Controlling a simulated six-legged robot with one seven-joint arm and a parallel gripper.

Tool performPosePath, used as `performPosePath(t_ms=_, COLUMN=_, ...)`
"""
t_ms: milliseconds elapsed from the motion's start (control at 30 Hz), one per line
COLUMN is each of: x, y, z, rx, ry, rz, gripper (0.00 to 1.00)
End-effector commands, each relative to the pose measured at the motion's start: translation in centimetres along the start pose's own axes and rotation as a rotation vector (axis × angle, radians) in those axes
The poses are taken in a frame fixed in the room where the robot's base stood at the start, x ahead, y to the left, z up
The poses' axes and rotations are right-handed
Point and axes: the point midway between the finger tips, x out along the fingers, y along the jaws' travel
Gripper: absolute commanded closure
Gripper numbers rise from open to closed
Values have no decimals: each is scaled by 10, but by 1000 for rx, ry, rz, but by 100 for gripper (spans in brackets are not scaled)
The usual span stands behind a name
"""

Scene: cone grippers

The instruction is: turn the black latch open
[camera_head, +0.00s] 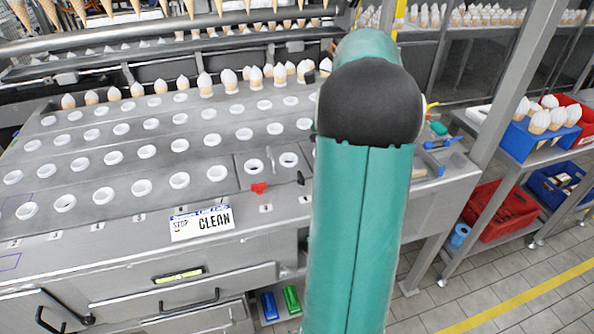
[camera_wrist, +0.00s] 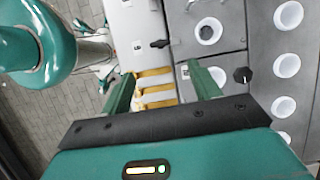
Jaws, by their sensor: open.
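The black latch (camera_head: 301,178) is small and sits on the grey metal counter by the front edge of a panel with round white-rimmed holes. In the wrist view a black latch (camera_wrist: 160,43) lies just beyond my fingertips, pointing sideways near a panel seam. My gripper (camera_wrist: 161,82) has its two green fingers spread, with the latch ahead of the gap between them and apart from both. I see no contact. In the head view my arm hides the gripper.
A red latch (camera_head: 259,188) sits left of the black one. A black knob (camera_wrist: 242,75) stands right of my fingers in the wrist view. A CLEAN sign (camera_head: 202,223) lies at the counter's front.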

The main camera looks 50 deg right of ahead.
Motion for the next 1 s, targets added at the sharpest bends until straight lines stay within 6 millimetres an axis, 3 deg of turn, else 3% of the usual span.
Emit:
performPosePath(t_ms=167, x=16, y=2, z=-2, rx=5, ry=-1, rz=0, gripper=38)
performPosePath(t_ms=700, x=117, y=1, z=-1, rx=3, ry=-1, rz=0, gripper=38)
performPosePath(t_ms=1000, x=136, y=0, z=-1, rx=1, ry=0, rz=-1, gripper=38)
